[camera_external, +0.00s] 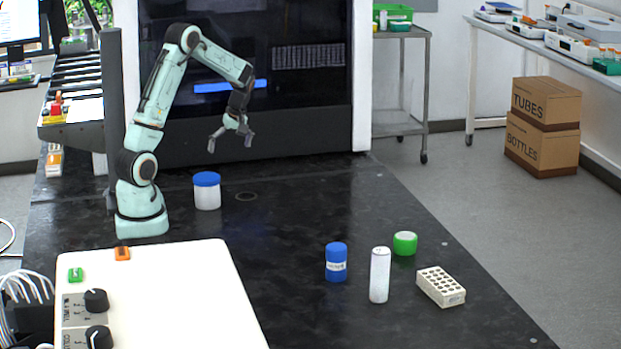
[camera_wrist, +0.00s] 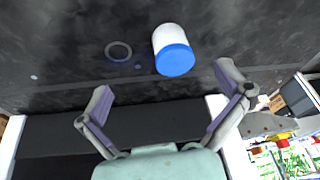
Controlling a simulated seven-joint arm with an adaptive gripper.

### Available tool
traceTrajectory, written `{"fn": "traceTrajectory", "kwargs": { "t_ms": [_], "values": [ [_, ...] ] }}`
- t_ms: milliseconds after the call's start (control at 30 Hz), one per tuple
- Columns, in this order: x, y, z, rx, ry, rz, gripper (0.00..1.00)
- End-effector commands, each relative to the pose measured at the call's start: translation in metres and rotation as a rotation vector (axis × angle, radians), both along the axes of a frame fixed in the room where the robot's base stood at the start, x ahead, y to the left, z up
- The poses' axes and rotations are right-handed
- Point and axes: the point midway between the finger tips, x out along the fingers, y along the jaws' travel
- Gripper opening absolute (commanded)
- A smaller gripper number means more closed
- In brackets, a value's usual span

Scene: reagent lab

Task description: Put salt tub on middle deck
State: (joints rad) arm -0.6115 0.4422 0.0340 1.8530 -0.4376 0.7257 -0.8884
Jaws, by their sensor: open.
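A white tub with a blue lid (camera_external: 207,191) stands upright on the black bench just right of my arm's base. It also shows in the wrist view (camera_wrist: 170,38), top centre, beyond my fingertips. I cannot read a label on it, so whether it is the salt tub is not certain. My gripper (camera_external: 230,143) is open and empty, raised above the bench behind the tub and apart from it. In the wrist view my gripper (camera_wrist: 163,82) has its two fingers spread wide with nothing between them. No deck marked as middle can be made out.
A blue labelled bottle (camera_external: 336,263), a white cylinder (camera_external: 380,276), a green-lidded container (camera_external: 405,244) and a white tube rack (camera_external: 441,287) stand at the bench's front right. A white control box (camera_external: 170,290) fills the front left. A dark machine (camera_external: 310,100) stands behind. The bench middle is clear.

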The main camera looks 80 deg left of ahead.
Motion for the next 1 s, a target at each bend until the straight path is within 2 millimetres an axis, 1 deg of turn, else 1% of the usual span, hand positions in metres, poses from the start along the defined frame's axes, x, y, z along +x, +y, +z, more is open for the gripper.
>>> {"fn": "traceTrajectory", "kwargs": {
  "t_ms": [33, 67, 100, 167, 200, 267, 300, 400, 500, 600, 700, 1000],
  "values": [
    [0.007, -0.035, 0.020, -0.035, 0.001, -0.148, 1.00],
    [0.007, -0.059, 0.030, -0.064, 0.010, -0.252, 1.00],
    [0.005, -0.091, 0.043, -0.102, 0.024, -0.402, 1.00],
    [-0.006, -0.139, 0.058, -0.155, 0.049, -0.634, 1.00],
    [-0.018, -0.167, 0.066, -0.185, 0.067, -0.785, 1.00],
    [-0.038, -0.203, 0.073, -0.224, 0.097, -1.003, 1.00],
    [-0.053, -0.223, 0.075, -0.245, 0.117, -1.137, 1.00],
    [-0.089, -0.257, 0.076, -0.283, 0.166, -1.416, 1.00],
    [-0.114, -0.274, 0.072, -0.304, 0.202, -1.599, 1.00],
    [-0.126, -0.281, 0.070, -0.315, 0.222, -1.691, 1.00],
    [-0.129, -0.283, 0.069, -0.318, 0.228, -1.715, 1.00],
    [-0.128, -0.282, 0.069, -0.317, 0.226, -1.709, 1.00]
  ]
}}
